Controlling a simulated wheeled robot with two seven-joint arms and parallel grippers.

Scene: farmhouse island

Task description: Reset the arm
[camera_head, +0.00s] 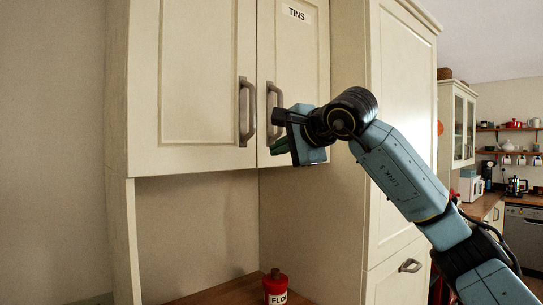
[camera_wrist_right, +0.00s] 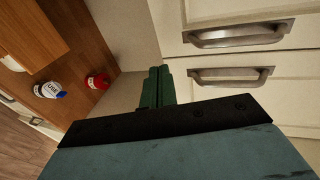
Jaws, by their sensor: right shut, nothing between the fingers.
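My right arm (camera_head: 402,178) comes in from the lower right in the head view and is raised in front of the cream wall cupboard. My right gripper (camera_head: 277,147) is beside the lower part of the right cupboard door, near its handle. In the right wrist view its green fingers (camera_wrist_right: 157,87) are together with nothing between them. The gripper appears apart from the handles. My left gripper is not in view.
The cupboard has a left door handle (camera_head: 247,112) and a right door handle (camera_head: 274,111), both doors shut. A red flour tin (camera_head: 276,288) stands on the wooden counter (camera_head: 222,293) below. A tall cabinet (camera_head: 395,100) stands close on the right. A white-and-blue container (camera_wrist_right: 50,90) shows in the wrist view.

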